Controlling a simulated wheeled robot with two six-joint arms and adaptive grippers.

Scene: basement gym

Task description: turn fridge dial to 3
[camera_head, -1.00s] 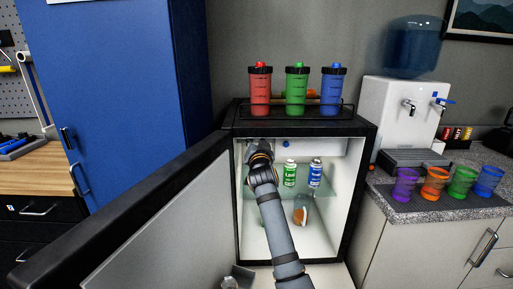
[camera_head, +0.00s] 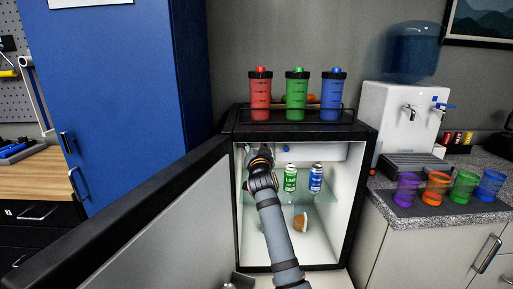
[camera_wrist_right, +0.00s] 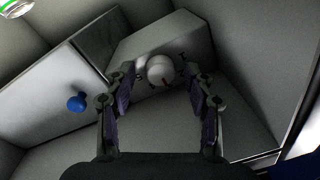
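The fridge (camera_head: 350,200) stands open, its door (camera_head: 150,225) swung out to the left. In the head view my right gripper (camera_head: 260,157) is inside the fridge's upper left and hides the dial. The dial's numbers are not readable.
A green can (camera_head: 290,179) and a blue can (camera_head: 315,179) stand on the shelf, right of my arm. A small blue knob (camera_wrist_right: 76,103) sits left of the dial in the wrist view. Red, green and blue bottles (camera_head: 297,97) stand on top of the fridge.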

